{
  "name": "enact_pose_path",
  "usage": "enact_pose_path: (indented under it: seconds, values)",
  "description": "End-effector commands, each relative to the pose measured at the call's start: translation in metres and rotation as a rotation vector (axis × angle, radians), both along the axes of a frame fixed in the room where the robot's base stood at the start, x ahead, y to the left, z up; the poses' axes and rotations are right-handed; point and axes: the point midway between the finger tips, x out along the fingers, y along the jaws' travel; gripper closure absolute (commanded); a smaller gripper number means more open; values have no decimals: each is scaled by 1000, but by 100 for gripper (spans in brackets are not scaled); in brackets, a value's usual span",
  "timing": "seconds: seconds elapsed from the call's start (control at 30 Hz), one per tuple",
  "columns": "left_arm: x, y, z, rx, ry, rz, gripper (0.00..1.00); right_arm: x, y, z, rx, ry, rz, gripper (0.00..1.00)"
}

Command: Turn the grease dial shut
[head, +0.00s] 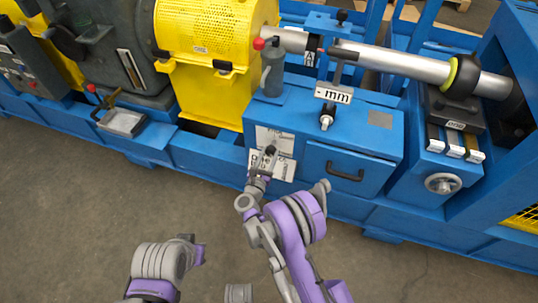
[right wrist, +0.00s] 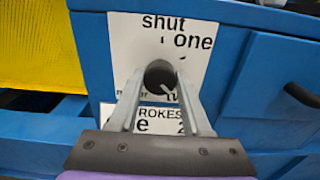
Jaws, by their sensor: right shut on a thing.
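The grease dial (right wrist: 160,75) is a dark round knob with a pale mark on its face, in front of a white plate (right wrist: 185,38) lettered "shut" and "one" on the blue cabinet front. My right gripper (right wrist: 160,88) has its two fingers on either side of the knob and is shut on it. In the head view my right gripper (head: 266,163) reaches the plate at the cabinet's left part, and its fingers partly hide the lettering. The dial's exact setting cannot be read. Part of my left arm shows at the lower left, but its fingers do not.
A blue drawer with a dark handle (head: 345,173) lies right of the plate. A yellow perforated guard (head: 205,30) and a grey oil can (head: 271,68) are behind. The floor (head: 60,200) in front is clear.

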Motion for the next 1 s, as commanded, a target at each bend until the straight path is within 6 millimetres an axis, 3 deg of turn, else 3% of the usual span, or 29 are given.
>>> enact_pose_path:
  seconds: [0.5,1.0]
  values:
    - [4,0,-39,0,13,0,100,0,0,-3,-422,137,-1,100]
    - [8,0,-61,0,19,0,100,0,1,-1,-873,284,1,100]
